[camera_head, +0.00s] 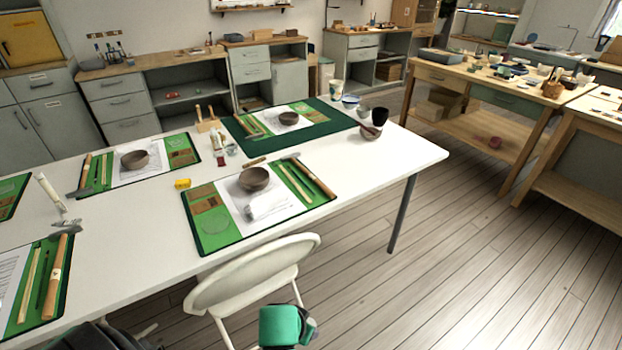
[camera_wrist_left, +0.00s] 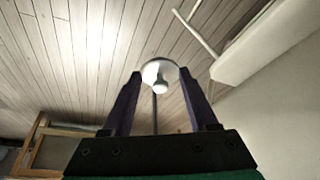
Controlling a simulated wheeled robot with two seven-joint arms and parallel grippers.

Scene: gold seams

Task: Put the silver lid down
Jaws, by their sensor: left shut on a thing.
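The silver lid (camera_wrist_left: 158,71) is a small round disc with a pale knob, seen in the left wrist view between the fingertips of my left gripper (camera_wrist_left: 162,75). My left gripper is shut on it. Pale floor planks show behind the lid, so it is held in the air. In the head view neither the lid nor the fingers of either gripper can be made out; a green and dark part of my own body shows at the bottom edge.
A long white table (camera_head: 400,152) carries green mats (camera_head: 215,230), bowls (camera_head: 254,179) and tools. A white chair (camera_head: 250,270) stands at its front edge. Wooden workbenches (camera_head: 520,100) stand at right. The floor (camera_head: 450,270) right of the table is clear.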

